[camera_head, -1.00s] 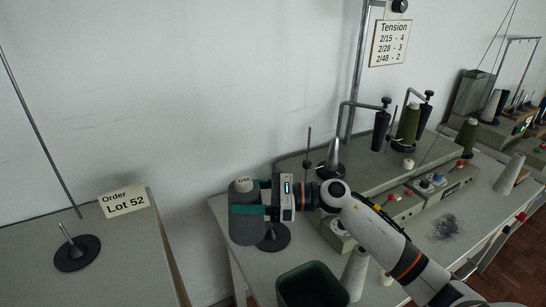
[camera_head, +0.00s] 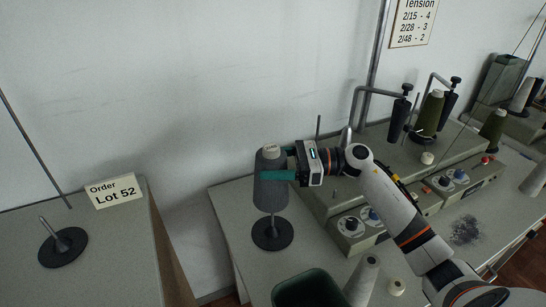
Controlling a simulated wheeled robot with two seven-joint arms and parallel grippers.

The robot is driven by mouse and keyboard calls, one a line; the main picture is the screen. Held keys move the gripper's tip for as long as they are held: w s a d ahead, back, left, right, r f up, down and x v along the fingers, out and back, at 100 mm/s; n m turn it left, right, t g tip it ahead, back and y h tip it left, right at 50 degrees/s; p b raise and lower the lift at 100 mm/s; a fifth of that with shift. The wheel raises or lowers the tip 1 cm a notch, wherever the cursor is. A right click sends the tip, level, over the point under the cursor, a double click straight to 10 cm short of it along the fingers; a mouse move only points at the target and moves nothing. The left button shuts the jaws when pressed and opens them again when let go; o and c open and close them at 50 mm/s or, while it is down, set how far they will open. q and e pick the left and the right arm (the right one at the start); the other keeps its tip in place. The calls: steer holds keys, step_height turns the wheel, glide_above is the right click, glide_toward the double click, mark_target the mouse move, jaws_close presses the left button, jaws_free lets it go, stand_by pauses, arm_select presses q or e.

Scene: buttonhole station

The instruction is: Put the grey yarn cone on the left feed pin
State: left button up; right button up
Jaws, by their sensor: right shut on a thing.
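The grey yarn cone (camera_head: 270,185) is upright in the fingers of my right gripper (camera_head: 281,175), which is shut on it from the right. A white label shows on its top. Directly below it on the table is a black round pin base (camera_head: 272,235). A short stretch of pin shows between the base and the cone's lower end, so the cone stands clear of the base; whether the pin tip is inside the cone is hidden. Another pin on a black base (camera_head: 62,246) stands empty on the separate left table. My left gripper is not in view.
A dark green bin (camera_head: 308,290) stands at the front, with a white cone (camera_head: 361,282) beside it. Machine boxes with knobs (camera_head: 352,226) are to the right, under my right arm. An "Order Lot 52" card (camera_head: 114,191) stands on the left table (camera_head: 120,250); a gap separates the tables.

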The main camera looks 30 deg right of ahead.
steer(key=shift+f+b, duration=0.9)
steer(key=shift+f, duration=2.3)
step_height(320, 180, down, 4)
steer(key=b, duration=0.5)
steer(key=shift+f+b, duration=0.2)
steer(key=shift+b, duration=0.2)
steer(key=shift+f+b, duration=0.25)
steer(key=shift+b, duration=0.05)
